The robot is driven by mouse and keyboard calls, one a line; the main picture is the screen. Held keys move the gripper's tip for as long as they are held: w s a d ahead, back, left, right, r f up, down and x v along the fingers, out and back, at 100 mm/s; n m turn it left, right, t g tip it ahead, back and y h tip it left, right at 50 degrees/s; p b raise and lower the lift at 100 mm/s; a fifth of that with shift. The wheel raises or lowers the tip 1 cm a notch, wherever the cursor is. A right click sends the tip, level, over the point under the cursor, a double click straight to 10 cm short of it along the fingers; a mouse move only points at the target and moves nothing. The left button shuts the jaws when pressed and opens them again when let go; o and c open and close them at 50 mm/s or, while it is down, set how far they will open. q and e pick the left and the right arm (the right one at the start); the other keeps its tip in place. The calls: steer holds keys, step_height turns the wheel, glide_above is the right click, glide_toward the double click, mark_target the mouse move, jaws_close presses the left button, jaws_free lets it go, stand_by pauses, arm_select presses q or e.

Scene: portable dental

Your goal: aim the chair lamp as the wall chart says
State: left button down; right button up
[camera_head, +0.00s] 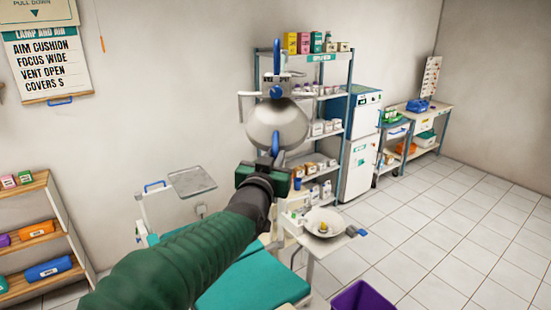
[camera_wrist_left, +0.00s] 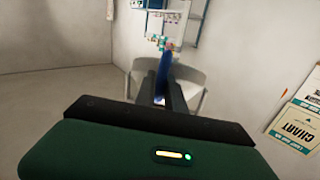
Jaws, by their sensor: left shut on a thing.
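The wall chart (camera_head: 45,65) hangs at the upper left in the head view. It reads "LAMP AND AIR", "AIM CUSHION", "FOCUS WIDE", "VENT OPEN" and a cut-off "COVERS S". The chair lamp (camera_head: 277,127) is a round beige-grey head with blue handles at its top and bottom. My left gripper (camera_head: 274,158) is at its lower edge, shut on the lower blue handle (camera_head: 276,147). The handle also shows between the fingers in the left wrist view (camera_wrist_left: 165,72), with the lamp head behind. The teal chair (camera_head: 255,280) is below, partly hidden by my left arm. My right gripper is out of view.
A grey tray (camera_head: 192,182) on an arm stands left of the lamp. A round bowl (camera_head: 325,223) sits to its lower right. A stocked shelf (camera_head: 344,110) and white cabinet (camera_head: 360,150) stand behind. A purple bin (camera_head: 358,297) is at the front; tiled floor at right is clear.

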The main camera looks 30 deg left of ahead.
arm_select(q)
steer(key=shift+r, duration=0.25)
steer(key=c, duration=1.4)
jaws_free()
steer(key=shift+a+f, duration=0.1)
steer(key=shift+f, duration=0.05)
steer(key=shift+c, duration=0.2)
steer(key=shift+w+f, duration=0.1)
steer(key=shift+f, duration=0.1)
